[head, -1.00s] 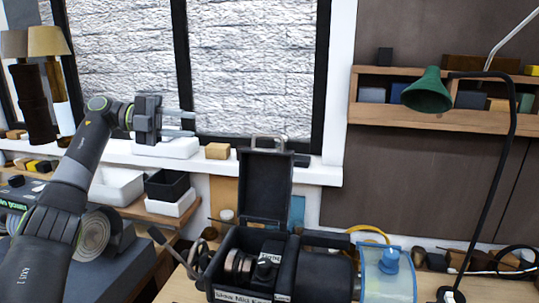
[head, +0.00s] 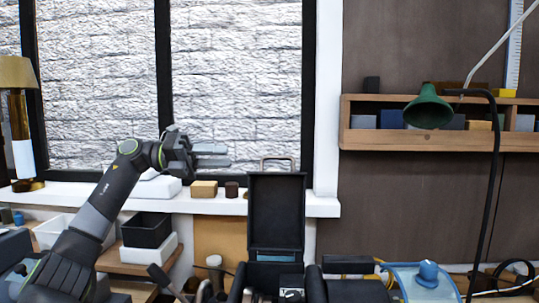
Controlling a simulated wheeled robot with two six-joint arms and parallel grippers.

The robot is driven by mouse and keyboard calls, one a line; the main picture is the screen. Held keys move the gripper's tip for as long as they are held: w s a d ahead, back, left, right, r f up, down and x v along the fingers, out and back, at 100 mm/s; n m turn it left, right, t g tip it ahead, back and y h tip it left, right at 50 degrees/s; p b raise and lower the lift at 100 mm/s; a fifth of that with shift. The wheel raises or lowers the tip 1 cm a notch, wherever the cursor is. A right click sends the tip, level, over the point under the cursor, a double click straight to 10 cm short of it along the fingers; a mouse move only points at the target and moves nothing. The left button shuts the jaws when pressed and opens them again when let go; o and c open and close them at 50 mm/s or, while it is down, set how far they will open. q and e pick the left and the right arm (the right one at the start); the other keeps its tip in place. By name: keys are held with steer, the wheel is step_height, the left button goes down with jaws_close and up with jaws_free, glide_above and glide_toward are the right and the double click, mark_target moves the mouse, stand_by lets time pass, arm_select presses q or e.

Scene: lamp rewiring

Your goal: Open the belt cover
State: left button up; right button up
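A black machine (head: 345,290) stands at the bottom of the head view, mostly cut off by the lower edge. A black lid (head: 276,212) with a metal handle on top stands upright at its back. I take this lid for the belt cover, and it is raised. A clear blue guard (head: 412,287) with a blue knob sits at the machine's right end. My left gripper (head: 226,155) is up in front of the window, left of and above the lid. Its fingers are apart and empty, touching nothing. My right gripper is not in view.
The white sill (head: 325,207) holds small blocks behind my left gripper. Black and white bins (head: 147,231) stand on the left shelf. A green lamp (head: 428,107) on a dark bent arm stands at the right, before a wooden shelf (head: 365,138).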

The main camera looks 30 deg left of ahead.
mark_target(267, 158)
arm_select(q)
steer(key=p+x, duration=0.3)
steer(key=x, duration=0.7)
steer(key=shift+r, duration=0.15)
steer(key=shift+w+d+p, duration=0.25)
steer(key=shift+d+p, duration=0.15)
steer(key=shift+d, duration=0.15)
steer(key=shift+c, duration=0.4)
steer(key=c, duration=0.5)
jaws_close()
